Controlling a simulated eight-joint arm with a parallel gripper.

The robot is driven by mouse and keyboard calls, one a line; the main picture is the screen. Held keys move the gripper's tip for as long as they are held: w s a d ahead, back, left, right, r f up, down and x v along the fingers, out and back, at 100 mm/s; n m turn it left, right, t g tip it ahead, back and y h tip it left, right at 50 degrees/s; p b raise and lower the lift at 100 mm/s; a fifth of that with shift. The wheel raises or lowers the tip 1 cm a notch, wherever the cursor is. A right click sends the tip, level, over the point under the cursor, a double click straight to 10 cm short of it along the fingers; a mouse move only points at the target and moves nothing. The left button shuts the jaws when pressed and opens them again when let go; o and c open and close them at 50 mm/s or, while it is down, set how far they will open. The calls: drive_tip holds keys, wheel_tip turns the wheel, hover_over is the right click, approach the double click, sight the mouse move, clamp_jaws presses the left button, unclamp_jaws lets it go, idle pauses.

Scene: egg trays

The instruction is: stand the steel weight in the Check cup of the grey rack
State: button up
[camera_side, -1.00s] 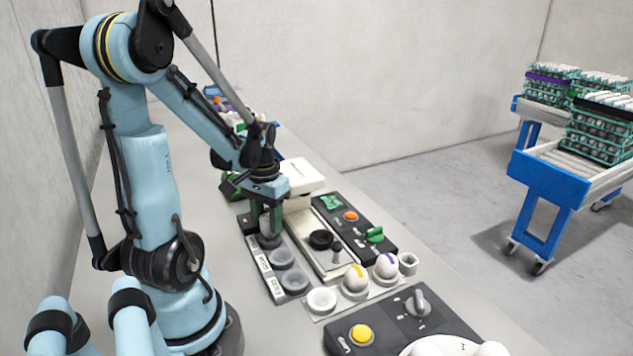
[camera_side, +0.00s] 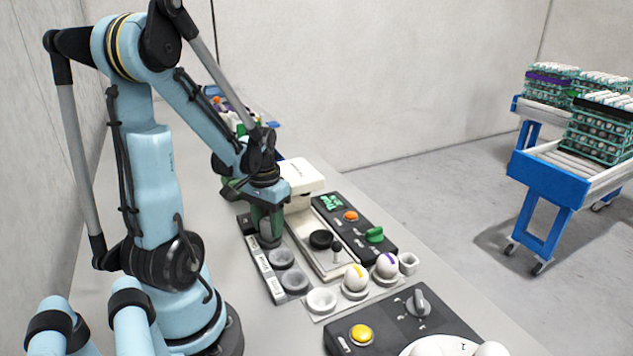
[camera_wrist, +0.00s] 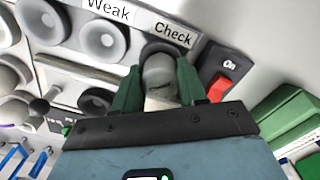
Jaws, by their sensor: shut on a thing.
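The grey rack (camera_side: 274,289) lies on the bench in front of my arm, with a row of round cups and white labels. In the wrist view, the Check label (camera_wrist: 173,34) is at the end of the row beside the Weak label (camera_wrist: 108,11). My gripper (camera_side: 267,226) points down over the Check end, its green fingers shut on the grey steel weight (camera_wrist: 160,76). The weight is upright, its lower end at the Check cup (camera_wrist: 152,47) and covering most of it. I cannot tell whether it touches the cup's floor. The Weak cup (camera_wrist: 103,40) is empty.
A red On switch (camera_wrist: 216,87) is close beside the gripper. A white scale-like device (camera_side: 303,177) with a black pan (camera_side: 321,240) stands right of the rack. A holder (camera_side: 318,313) carries two white eggs, and a control box (camera_side: 390,329) is nearer the camera.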

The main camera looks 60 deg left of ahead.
idle(0.4)
drive_tip(key=o, duration=1.3)
drive_tip(key=shift+r, duration=0.1)
drive_tip(key=shift+r, duration=5.9)
drive_tip(key=shift+r, duration=0.1)
drive_tip(key=shift+r, duration=0.75)
drive_tip(key=shift+w, duration=0.1)
